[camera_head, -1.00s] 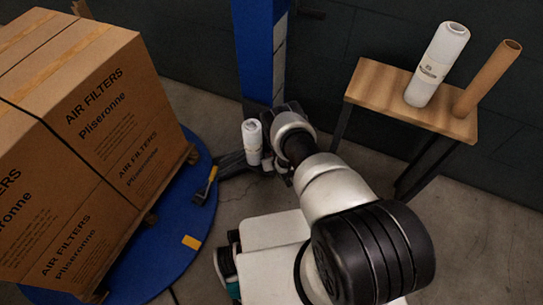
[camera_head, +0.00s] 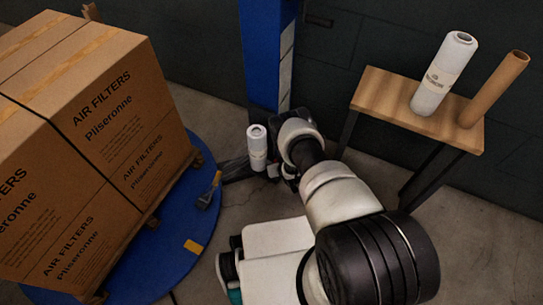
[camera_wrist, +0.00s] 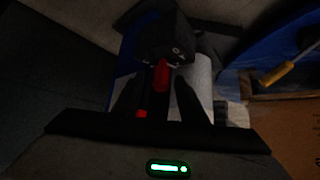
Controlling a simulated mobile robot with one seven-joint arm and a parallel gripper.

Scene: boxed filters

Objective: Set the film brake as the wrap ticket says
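In the wrist view, a dark brake knob (camera_wrist: 165,38) with small pale marks on its face sits at the top centre. A red piece (camera_wrist: 162,76) juts below it, between the two dark fingers of my gripper (camera_wrist: 158,94). The fingers stand apart, with gaps beside the red piece. The white film roll (camera_wrist: 202,84) is behind them; it also stands upright on the wrapper carriage in the head view (camera_head: 257,142). My wrist hides the fingers and knob in the head view. No wrap ticket is readable. The knob's setting is too dark to tell.
Strapped cartons of air filters (camera_head: 110,120) stand on a pallet on the blue turntable (camera_head: 165,262) at left. A blue mast (camera_head: 265,60) rises behind the carriage. A wooden table (camera_head: 390,92) at right holds a spare white roll (camera_head: 443,75) and a brown cardboard tube (camera_head: 494,90).

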